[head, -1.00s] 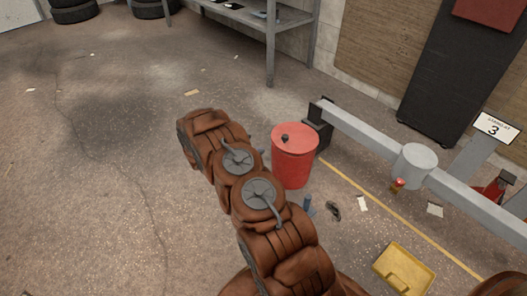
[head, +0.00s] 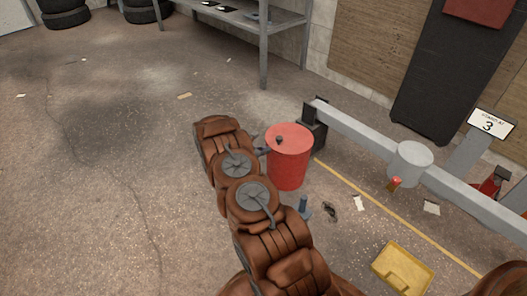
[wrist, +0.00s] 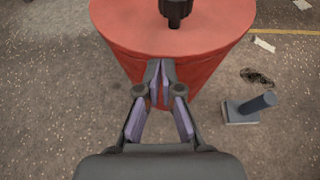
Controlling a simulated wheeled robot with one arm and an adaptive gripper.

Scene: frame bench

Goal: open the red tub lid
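The red tub (head: 288,168) stands upright on the floor, with its flat red lid (head: 291,131) on top. A small dark knob (head: 279,140) sticks up from the lid. In the wrist view the lid (wrist: 215,25) fills the top, and the knob (wrist: 176,10) is cut by the upper edge. My gripper (wrist: 160,72) points at the tub's near side, just below the lid's rim. Its fingertips are together with nothing seen between them. In the head view the gripper shows small at the tub's left; whether it touches the tub is unclear.
A grey beam frame (head: 365,135) runs right from behind the tub. A blue post on a base (head: 304,207), a dark scrap (head: 330,211) and a yellow tray (head: 403,268) lie on the floor. A shelf (head: 262,22) stands behind. The floor at left is open.

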